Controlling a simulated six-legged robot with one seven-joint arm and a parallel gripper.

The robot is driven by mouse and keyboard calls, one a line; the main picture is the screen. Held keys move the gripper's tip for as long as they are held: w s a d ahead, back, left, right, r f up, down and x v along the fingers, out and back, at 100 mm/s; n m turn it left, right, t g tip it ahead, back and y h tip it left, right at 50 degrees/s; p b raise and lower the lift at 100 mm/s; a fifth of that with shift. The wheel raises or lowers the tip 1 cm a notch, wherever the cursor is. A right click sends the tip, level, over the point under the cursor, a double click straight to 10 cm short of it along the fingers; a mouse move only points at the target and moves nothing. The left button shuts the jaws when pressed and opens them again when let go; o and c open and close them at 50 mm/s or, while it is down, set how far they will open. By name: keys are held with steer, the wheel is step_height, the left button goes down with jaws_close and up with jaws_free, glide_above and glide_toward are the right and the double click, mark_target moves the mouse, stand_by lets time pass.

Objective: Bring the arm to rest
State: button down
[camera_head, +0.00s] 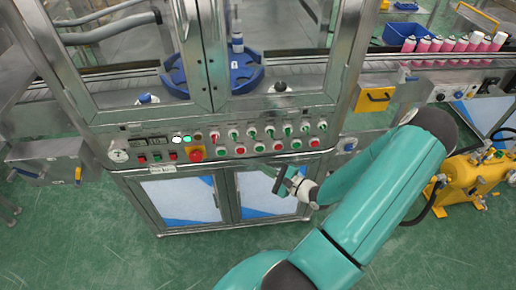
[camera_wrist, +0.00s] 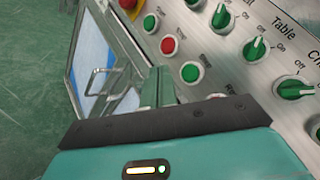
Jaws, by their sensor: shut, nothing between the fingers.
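My teal arm reaches in from the lower right in the head view. My gripper (camera_head: 284,180) is in front of the crimping machine, just below its control panel (camera_head: 222,163) and before the lower cabinet doors. In the wrist view my gripper (camera_wrist: 158,86) has its fingers together, with nothing visible between them. Green and red buttons and green rotary knobs on the control panel (camera_wrist: 228,55) lie close beyond the fingers. Whether a fingertip touches the panel cannot be told.
A red emergency stop (camera_head: 195,154) is left on the panel. Pink cans (camera_head: 448,45) stand on the conveyor at upper right, near a blue bin (camera_head: 408,33). A yellow machine (camera_head: 468,180) stands at right. Green floor (camera_head: 110,245) is open at lower left.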

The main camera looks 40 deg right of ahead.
steer(key=a+r+n+g+y, duration=0.3)
steer(key=a+r+n+g, duration=0.35)
steer(key=a+n, duration=0.2)
steer(key=a+r+n+g+y, duration=0.3)
steer(key=a+r+n+g, duration=0.35)
steer(key=a, duration=0.35)
steer(key=s+a+r+n+h, duration=0.2)
steer(key=r+n+h, duration=0.1)
steer(key=r, duration=0.3)
steer(key=s+a+r+n+t+h, duration=0.1)
steer(key=s+a+r+n+h, duration=0.2)
steer(key=r, duration=0.4)
steer(key=s+a+r+n+h, duration=0.3)
steer(key=r, duration=0.3)
steer(key=shift+a+r+t, duration=0.15)
steer(key=shift+r+t, duration=0.05)
steer(key=shift+t, duration=0.2)
steer(key=shift+s, duration=0.1)
stand_by(0.3)
